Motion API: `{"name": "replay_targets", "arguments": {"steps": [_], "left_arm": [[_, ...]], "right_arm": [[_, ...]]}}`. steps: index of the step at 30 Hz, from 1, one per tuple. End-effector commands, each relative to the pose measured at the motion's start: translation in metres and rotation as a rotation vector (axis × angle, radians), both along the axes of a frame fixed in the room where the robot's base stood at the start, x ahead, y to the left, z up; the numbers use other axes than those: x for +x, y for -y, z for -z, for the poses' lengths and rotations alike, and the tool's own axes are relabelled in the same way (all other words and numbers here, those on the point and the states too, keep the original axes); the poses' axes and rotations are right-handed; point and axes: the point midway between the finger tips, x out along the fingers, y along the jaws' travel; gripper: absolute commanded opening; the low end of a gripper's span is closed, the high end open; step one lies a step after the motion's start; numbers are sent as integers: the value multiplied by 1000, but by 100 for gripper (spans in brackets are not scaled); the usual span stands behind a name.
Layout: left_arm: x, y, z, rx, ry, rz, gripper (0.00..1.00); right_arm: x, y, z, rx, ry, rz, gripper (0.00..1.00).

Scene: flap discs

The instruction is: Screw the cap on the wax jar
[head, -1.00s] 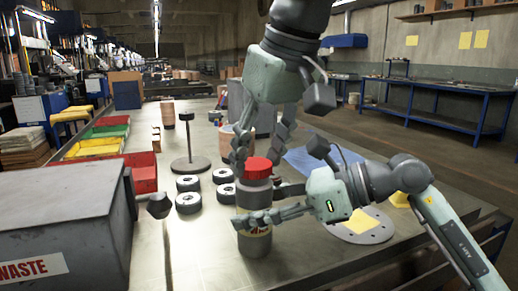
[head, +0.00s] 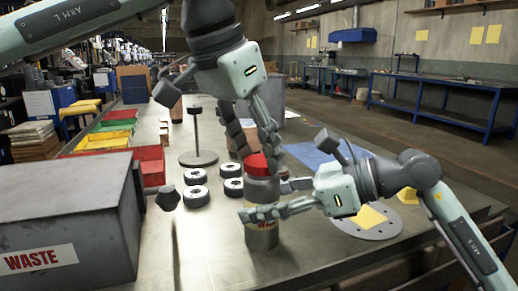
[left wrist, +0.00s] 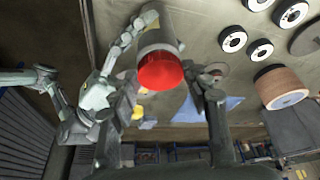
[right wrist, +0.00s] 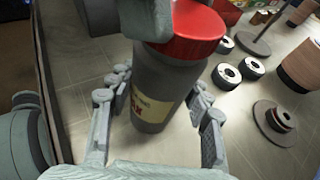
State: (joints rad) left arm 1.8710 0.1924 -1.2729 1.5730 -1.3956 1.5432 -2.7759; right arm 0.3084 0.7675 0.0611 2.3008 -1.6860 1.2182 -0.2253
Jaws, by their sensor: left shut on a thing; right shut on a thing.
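The grey wax jar (head: 262,236) stands upright on the bench, its label partly covered by my right fingers. The red cap (head: 257,165) sits on the jar's mouth; it also shows in the left wrist view (left wrist: 160,71) and the right wrist view (right wrist: 195,32). I cannot tell how tightly it is seated. My left gripper (head: 258,158) reaches down from above and is shut on the cap, one finger on each side. My right gripper (head: 264,201) comes in from the right and is shut on the jar's body below the cap.
Several flap discs (head: 196,197) lie left of the jar, near a dark post on a round base (head: 198,159). A grey waste bin (head: 70,205) fills the left front. A round grey plate (head: 378,228) with yellow paper lies right. The front bench is clear.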

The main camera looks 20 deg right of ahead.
Motion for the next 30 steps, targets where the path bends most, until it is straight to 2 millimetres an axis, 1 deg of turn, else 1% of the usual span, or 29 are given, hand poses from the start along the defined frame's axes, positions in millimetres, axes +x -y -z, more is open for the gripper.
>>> {"name": "replay_targets", "arguments": {"steps": [3,10,11,15,25,28,30], "left_arm": [[0,0,-1,-2,2,31,36],[0,0,-1,-1,3,29,36],[0,0,-1,-1,3,29,51],[0,0,-1,0,2,28,68],[0,0,-2,0,3,27,68],[0,0,-9,0,4,27,68],[0,1,-18,-1,4,26,68]], "right_arm": [[0,0,0,-1,-1,0,0],[0,0,1,-1,-2,0,0],[0,0,1,-1,-2,0,0],[0,0,1,-1,-2,0,0],[0,0,1,-1,-2,0,0],[0,0,1,-1,-2,0,0],[0,0,1,-1,-2,0,0]]}}
